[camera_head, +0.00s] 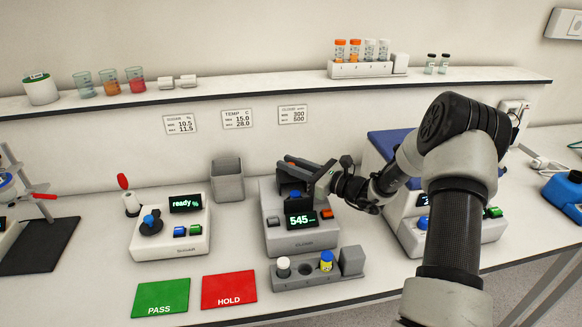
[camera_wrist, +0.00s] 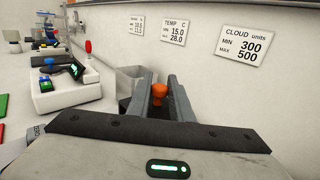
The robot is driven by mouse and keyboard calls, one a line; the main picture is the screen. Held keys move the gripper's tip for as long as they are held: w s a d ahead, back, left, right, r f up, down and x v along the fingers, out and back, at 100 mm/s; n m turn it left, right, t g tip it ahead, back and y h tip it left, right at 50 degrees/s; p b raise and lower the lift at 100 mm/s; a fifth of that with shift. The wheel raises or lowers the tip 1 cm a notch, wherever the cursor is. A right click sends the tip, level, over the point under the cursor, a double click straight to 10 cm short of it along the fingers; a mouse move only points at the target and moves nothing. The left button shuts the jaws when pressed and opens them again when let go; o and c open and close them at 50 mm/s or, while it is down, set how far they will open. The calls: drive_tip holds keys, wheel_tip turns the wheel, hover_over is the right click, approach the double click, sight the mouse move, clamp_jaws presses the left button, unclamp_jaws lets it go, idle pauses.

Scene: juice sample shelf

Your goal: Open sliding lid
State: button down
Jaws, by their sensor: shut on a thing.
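The grey meter (camera_head: 290,238) stands mid-bench, with a dark upper part and a lit display reading 545. My gripper (camera_head: 298,163) reaches in from the right over the back of this meter. In the wrist view its two dark fingers (camera_wrist: 160,98) are closed on a small orange knob (camera_wrist: 160,91), which looks like the lid's grip. The lid itself is mostly hidden behind my gripper, and I cannot tell how far it stands open.
A grey bin (camera_head: 227,181) stands left of the meter, and a second device (camera_head: 170,240) reading "ready" is further left. A small holder (camera_head: 310,279) with vials sits in front. Green (camera_head: 161,298) and red (camera_head: 229,290) mats lie at the front. A shelf (camera_head: 240,104) runs above.

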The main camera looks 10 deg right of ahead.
drive_tip(key=c, duration=1.6)
unclamp_jaws()
drive_tip(key=b+v, duration=0.1)
drive_tip(key=v, duration=1.1)
